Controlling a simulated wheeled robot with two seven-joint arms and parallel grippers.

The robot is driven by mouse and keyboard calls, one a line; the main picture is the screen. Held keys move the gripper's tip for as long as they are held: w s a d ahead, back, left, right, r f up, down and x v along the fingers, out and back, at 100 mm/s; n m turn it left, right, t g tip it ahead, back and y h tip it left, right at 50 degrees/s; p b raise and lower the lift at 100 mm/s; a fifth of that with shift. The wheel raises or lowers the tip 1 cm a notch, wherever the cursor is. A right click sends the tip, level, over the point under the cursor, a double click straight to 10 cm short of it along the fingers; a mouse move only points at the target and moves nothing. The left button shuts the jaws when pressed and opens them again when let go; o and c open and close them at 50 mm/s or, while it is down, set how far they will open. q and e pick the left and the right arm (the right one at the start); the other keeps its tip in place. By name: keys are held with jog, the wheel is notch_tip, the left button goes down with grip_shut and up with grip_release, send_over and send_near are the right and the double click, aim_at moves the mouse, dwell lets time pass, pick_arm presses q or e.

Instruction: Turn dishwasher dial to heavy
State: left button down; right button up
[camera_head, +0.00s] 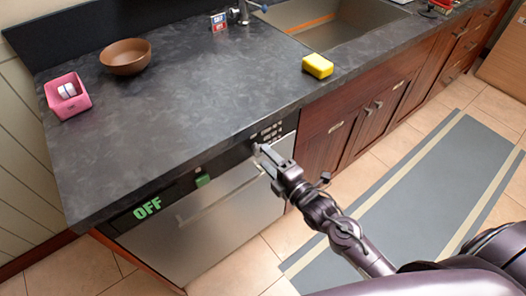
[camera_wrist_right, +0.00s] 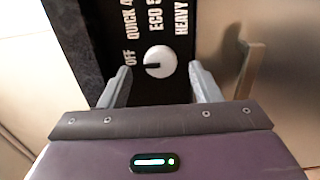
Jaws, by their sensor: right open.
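The dishwasher (camera_head: 215,235) has a silver front and a black control panel (camera_head: 168,191) with a green OFF display. In the right wrist view, its round white dial (camera_wrist_right: 160,63) sits among the labels OFF, QUICK, ECO and HEAVY. My left gripper is out of view.
The dishwasher handle (camera_head: 220,196) runs below the panel; a green piece (camera_head: 202,180) is on the panel. A pink holder (camera_head: 67,96), brown bowl (camera_head: 126,57) and yellow sponge (camera_head: 317,66) are on the dark counter (camera_head: 200,95). Wooden cabinets (camera_head: 330,140) stand right.

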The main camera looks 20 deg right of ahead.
aim_at(257, 149)
jog(key=shift+x, duration=1.15)
jog(key=shift+w, duration=0.25)
jog(key=c, duration=1)
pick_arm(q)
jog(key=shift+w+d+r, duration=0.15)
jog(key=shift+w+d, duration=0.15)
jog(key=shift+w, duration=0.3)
